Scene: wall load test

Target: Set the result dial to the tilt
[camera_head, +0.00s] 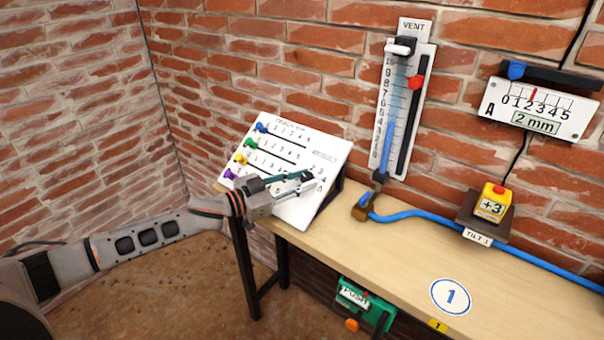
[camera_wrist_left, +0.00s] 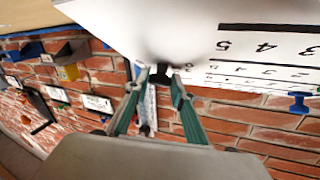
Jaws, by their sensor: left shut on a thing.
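The white sloped board (camera_head: 313,152) stands on the bench with rows of numbers. Its dial numbers show at the lower right, around my left gripper (camera_head: 311,179). In the left wrist view my left gripper (camera_wrist_left: 160,78) is shut on a small dark knob (camera_wrist_left: 161,72) at the board face, which appears to be the result dial. The fingers hide most of it, and I cannot read its setting. The tilt reader, a yellow box (camera_head: 493,203) with a red top, reads +3 on a brown plate above the label TILT 1 (camera_head: 478,238). My right gripper is out of view.
The board also carries blue (camera_head: 262,128), green, yellow and purple knobs. A vent gauge (camera_head: 407,100) and a 2 mm display (camera_head: 535,122) hang on the brick wall. A blue hose (camera_head: 432,215) crosses the bench (camera_head: 385,258); a green push box (camera_head: 362,300) is at its front.

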